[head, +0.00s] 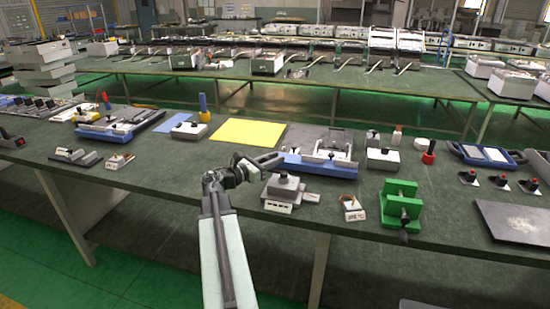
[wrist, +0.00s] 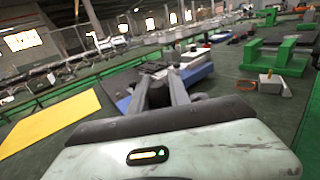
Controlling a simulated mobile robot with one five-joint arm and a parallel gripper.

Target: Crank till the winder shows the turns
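A green block-shaped device (head: 400,203) stands near the front edge of the bench, right of centre; it looks like the winder. A dark knob or handle (head: 404,237) sticks out at its front. I cannot read any turn count. My gripper (head: 272,160) is left of the green device, apart from it, above the bench near the blue-based fixture. In the wrist view the fingers of my gripper (wrist: 158,80) are spread with nothing seen held between them.
Between gripper and green device lie a grey box (head: 283,188), a small tagged block (head: 351,207) and a blue-based fixture (head: 320,160). A yellow sheet (head: 247,132) lies behind.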

